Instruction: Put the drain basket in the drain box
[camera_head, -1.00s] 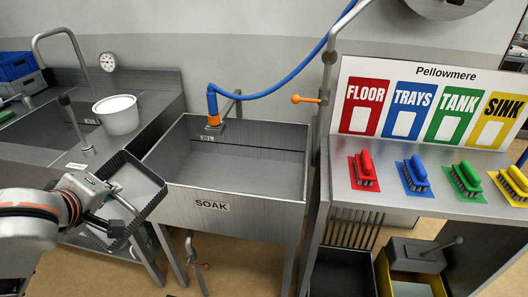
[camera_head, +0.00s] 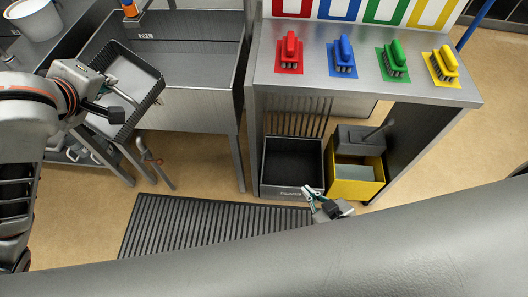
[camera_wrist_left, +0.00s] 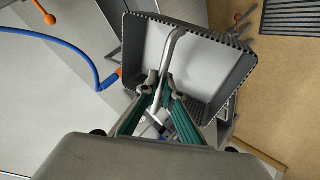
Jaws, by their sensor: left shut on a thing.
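The drain basket (camera_head: 140,75) is a grey tray with a perforated, toothed rim and a bar handle (camera_wrist_left: 172,58). It hangs tilted in front of the soak sink's left side in the head view. My left gripper (camera_wrist_left: 160,90) is shut on the handle, its teal fingers on either side of it. The basket looks empty in the left wrist view (camera_wrist_left: 200,65). A black open box (camera_head: 292,160), apparently the drain box, stands under the brush counter with a small label on its front. My right gripper (camera_head: 312,194) is just in front of that box; its opening is too small to judge.
A yellow bucket (camera_head: 350,189) with a grey wringer stands right of the black box. A dark floor grate (camera_head: 190,225) lies in front. The brush counter (camera_head: 300,66) overhangs the box. The soak sink (camera_head: 190,112) is beside the basket.

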